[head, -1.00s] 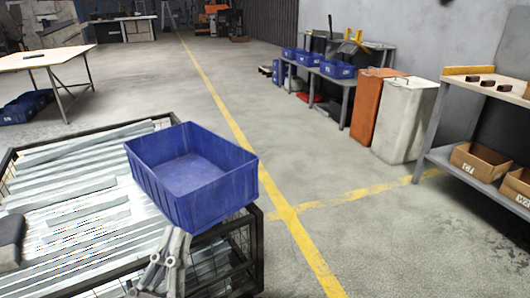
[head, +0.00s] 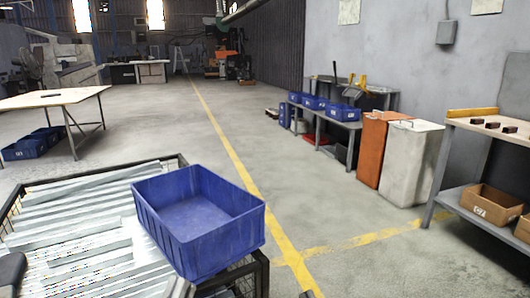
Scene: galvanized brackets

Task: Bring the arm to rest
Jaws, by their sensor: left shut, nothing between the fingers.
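Long galvanized pieces (head: 60,220) lie in the crate. My right gripper is not seen.
The crate's dark rim (head: 110,172) stands close in front. A wooden-topped table (head: 55,97) is at the left. An orange cabinet (head: 373,148), a white cabinet (head: 411,162) and a shelf bench with cardboard boxes (head: 490,205) line the right. The floor between is open, with yellow lines.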

